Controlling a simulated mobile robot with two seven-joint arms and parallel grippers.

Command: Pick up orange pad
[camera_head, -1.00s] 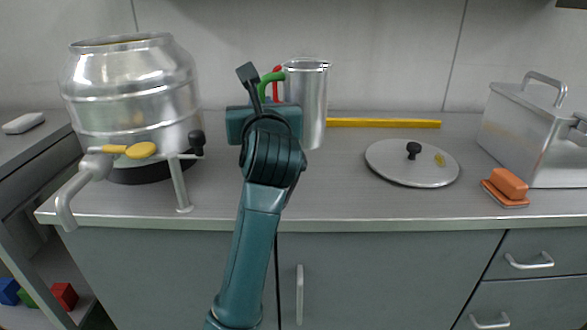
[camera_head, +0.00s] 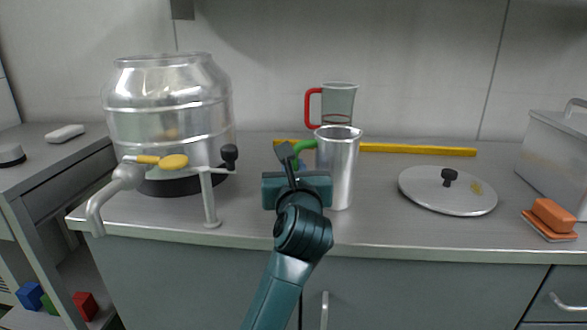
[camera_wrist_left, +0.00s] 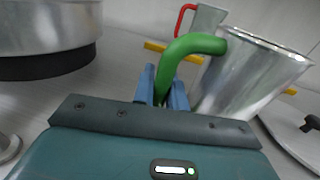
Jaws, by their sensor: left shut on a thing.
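An orange pad (camera_head: 553,215), block-shaped on a thin grey-and-orange base, lies at the right of the counter, in front of the grey metal box; the left wrist view does not show it. My left gripper (camera_head: 292,160) is far to its left, at a steel jug (camera_head: 340,172) with a green handle. In the left wrist view its blue fingers (camera_wrist_left: 164,88) are shut on the green handle (camera_wrist_left: 178,62), and the jug (camera_wrist_left: 250,78) stands just right of them. Whether the jug touches the counter is unclear. My right gripper is not in view.
A large steel drum (camera_head: 168,110) with a tap stands at the left. A clear jug with a red handle (camera_head: 312,108) and a yellow bar (camera_head: 420,150) are behind the steel jug. A round lid (camera_head: 447,198) lies between jug and pad. The grey box (camera_head: 555,155) stands at right.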

